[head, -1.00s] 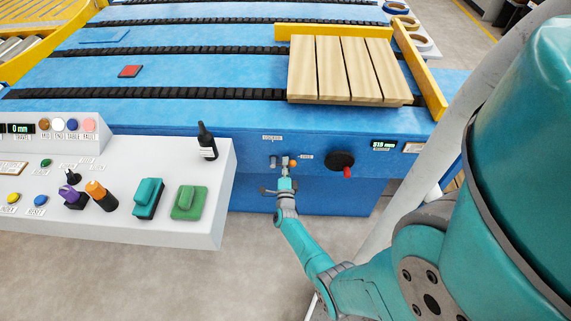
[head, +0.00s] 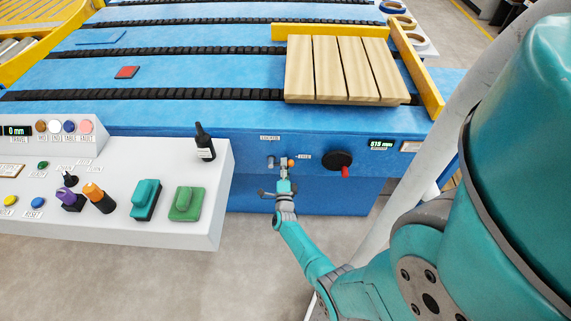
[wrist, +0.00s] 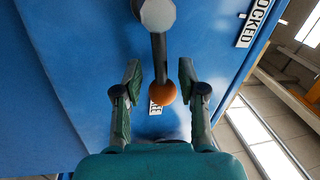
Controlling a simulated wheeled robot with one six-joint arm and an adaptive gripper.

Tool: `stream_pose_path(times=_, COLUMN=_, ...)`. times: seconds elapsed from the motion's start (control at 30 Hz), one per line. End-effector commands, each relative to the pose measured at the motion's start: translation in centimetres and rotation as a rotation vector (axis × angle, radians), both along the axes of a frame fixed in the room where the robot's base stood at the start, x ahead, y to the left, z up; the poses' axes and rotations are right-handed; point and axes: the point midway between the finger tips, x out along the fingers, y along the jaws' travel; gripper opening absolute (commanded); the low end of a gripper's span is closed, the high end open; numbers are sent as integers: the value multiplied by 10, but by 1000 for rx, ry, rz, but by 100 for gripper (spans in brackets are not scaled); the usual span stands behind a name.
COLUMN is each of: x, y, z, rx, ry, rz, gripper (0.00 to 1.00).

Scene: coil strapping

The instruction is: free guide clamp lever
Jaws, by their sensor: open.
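The clamp lever is a dark rod (wrist: 159,55) running from a grey round pivot (wrist: 157,14) to an orange ball knob (wrist: 163,93) in the wrist view. In the head view the orange knob (head: 291,162) is small, on the blue front panel to the right of the grey pivot. A LOCKED label (wrist: 254,22) sits at the upper right in the wrist view. A FREE label (wrist: 155,107) is partly hidden behind the knob. My gripper (wrist: 160,76) is open, one finger on each side of the rod and knob, with visible gaps. It also shows in the head view (head: 284,170).
A black handwheel (head: 338,161) with a red grip is right of the lever. A digital display (head: 381,143) is farther right. Wooden slats (head: 340,68) lie on the table above.

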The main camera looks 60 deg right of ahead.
Motion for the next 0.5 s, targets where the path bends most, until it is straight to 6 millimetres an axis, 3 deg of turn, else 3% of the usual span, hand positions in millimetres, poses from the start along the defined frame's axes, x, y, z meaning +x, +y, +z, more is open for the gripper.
stream_pose_path(times=0.5, x=-39, y=82, z=-18, rx=1, ry=-3, rz=-3, gripper=41)
